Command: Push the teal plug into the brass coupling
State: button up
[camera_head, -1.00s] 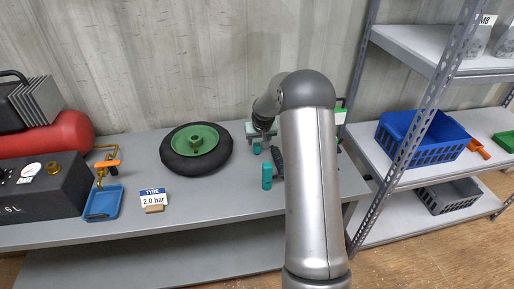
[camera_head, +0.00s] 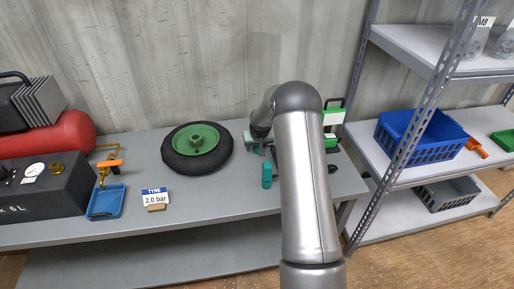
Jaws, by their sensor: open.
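A teal cylinder (camera_head: 266,176), likely the teal plug, stands upright near the front of the bench, right of the wheel. My gripper (camera_head: 267,151) is just behind it, small and partly hidden by my arm; it is open, and I see nothing held in it. A round brass fitting (camera_head: 57,168) on the black box at far left looks like the brass coupling. Its opening is too small to make out. The cylinder and the fitting are far apart.
A black tyre with a green hub (camera_head: 197,147) lies between them. A brass pipe with an orange handle (camera_head: 109,164), a blue tray (camera_head: 106,202) and a "2.0 bar" sign (camera_head: 156,198) are at left. The front bench strip right of the sign is clear. A shelf post (camera_head: 408,140) stands at right.

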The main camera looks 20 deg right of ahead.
jog(key=c, duration=1)
notch_tip(320, 180, up, 10)
jog(key=shift+b, duration=1.15)
jog(key=shift+r, duration=0.1)
